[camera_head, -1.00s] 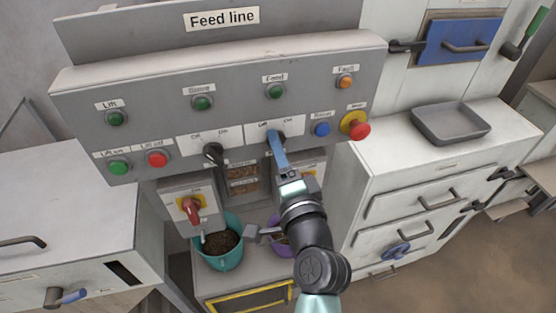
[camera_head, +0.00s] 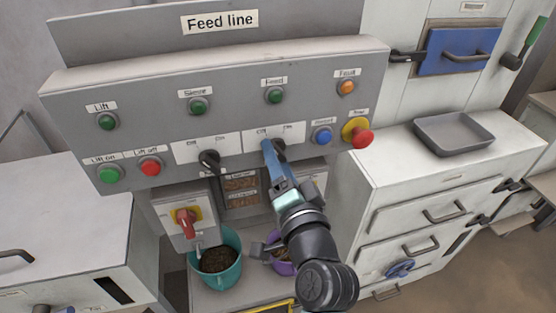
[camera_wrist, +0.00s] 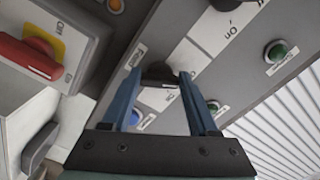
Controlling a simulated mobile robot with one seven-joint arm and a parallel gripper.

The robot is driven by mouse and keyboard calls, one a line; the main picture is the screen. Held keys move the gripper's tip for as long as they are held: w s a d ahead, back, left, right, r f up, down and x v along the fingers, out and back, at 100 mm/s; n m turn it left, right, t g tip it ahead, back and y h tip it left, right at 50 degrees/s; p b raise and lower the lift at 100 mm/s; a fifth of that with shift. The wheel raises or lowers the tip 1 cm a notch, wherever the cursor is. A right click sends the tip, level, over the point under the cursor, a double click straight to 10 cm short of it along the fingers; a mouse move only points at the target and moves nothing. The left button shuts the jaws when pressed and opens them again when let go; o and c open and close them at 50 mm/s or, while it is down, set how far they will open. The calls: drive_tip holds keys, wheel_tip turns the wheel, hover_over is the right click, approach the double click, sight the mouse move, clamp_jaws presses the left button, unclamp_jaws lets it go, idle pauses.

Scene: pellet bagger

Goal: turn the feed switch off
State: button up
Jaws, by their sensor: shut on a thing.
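The feed switch (camera_head: 280,146) is a black rotary knob on a white plate marked Off and On, under the green Feed lamp (camera_head: 274,95). My gripper (camera_head: 273,149) reaches it from below right, its blue fingers shut on the knob. In the wrist view the knob (camera_wrist: 160,73) sits between the two fingertips (camera_wrist: 161,80). The fingers cover part of the knob, so I cannot tell its exact pointing direction.
Left of it is a similar black Sieve switch (camera_head: 209,160). Right are the blue Reset button (camera_head: 321,136) and the red stop button (camera_head: 360,137). Below are a red rotary handle (camera_head: 186,222), a teal bucket (camera_head: 226,259) and a purple bucket (camera_head: 281,265).

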drive_tip(key=o, duration=1.4)
drive_tip(key=b+v, duration=0.3)
drive_tip(key=v, duration=1)
drive_tip(key=shift+w, duration=0.1)
